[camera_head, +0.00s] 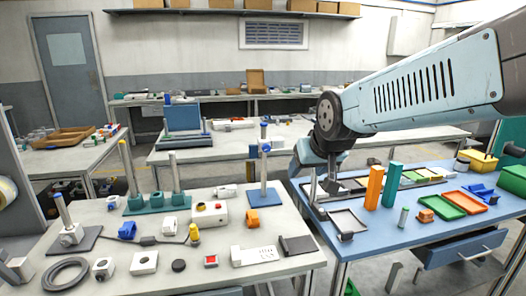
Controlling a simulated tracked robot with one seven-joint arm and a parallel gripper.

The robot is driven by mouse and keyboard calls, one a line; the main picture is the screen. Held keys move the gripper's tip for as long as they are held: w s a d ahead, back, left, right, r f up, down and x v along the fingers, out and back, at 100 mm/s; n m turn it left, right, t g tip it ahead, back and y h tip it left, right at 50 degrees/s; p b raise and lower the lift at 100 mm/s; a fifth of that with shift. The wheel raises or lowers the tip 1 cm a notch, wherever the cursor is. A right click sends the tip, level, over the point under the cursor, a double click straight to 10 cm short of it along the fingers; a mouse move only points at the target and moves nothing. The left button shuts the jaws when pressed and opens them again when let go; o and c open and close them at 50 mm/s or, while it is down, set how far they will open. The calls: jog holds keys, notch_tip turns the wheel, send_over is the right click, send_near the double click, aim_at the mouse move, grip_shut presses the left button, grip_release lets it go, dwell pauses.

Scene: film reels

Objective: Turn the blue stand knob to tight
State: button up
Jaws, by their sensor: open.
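A blue stand (264,197) stands on the near grey table, left of my gripper. It has a blue base plate and a thin upright post. A small blue knob (266,148) sits on a clamp high on the post. Its marking and how tight it is are too small to tell. My gripper (324,194) hangs from the arm, right of the stand, fingers downward over the left part of the blue table. It is open, apart from the knob, with nothing visible between its fingers.
The grey table (215,262) also holds a teal two-post stand (157,203), a dark-based stand (74,238) and several small parts. The blue table (385,236) carries trays, an orange block (374,188) and a green block (391,185). Its drawer (459,248) sticks out. A gap separates the tables.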

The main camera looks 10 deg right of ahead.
jog(key=w+f+t, duration=0.2)
jog(key=w, duration=0.6)
jog(key=w+f+t, duration=0.3)
jog(key=w, duration=0.5)
jog(key=t, duration=0.5)
send_near(267, 149)
jog(key=shift+m, duration=0.3)
jog(key=w, duration=0.9)
jog(key=shift+w+a, duration=0.1)
jog(key=shift+w, duration=0.05)
jog(key=shift+c, duration=0.4)
jog(key=c, duration=0.9)
jog(key=shift+c, duration=0.3)
